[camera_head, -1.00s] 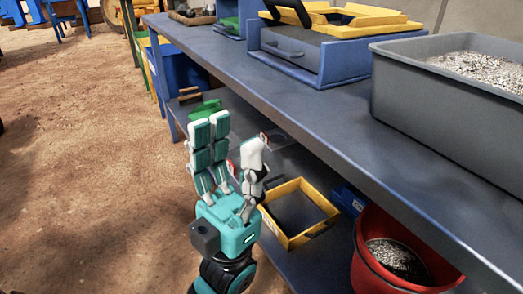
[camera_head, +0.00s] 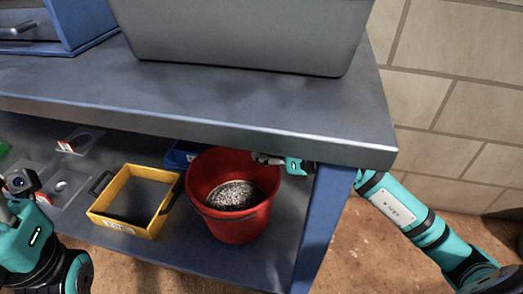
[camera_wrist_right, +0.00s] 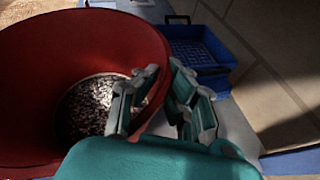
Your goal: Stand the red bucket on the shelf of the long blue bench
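The red bucket (camera_head: 233,225), with grey gravel inside, stands upright on the lower shelf (camera_head: 175,255) of the long blue bench (camera_head: 200,120), near the bench's right leg. It fills the left of the right wrist view (camera_wrist_right: 60,50). My right gripper (camera_head: 268,159) reaches in beneath the bench top at the bucket's right rim. In the right wrist view its fingers (camera_wrist_right: 165,72) straddle the bucket wall, one inside and one outside, and look closed on it. My left gripper (camera_head: 25,240) is at the left edge, its fingers mostly cut off.
A yellow tray (camera_head: 155,223) stands just left of the bucket. A blue crate (camera_head: 178,156) is behind it, also in the right wrist view (camera_wrist_right: 205,50). A grey tub (camera_head: 240,50) sits on the bench top. The blue leg (camera_head: 318,225) is close on the right.

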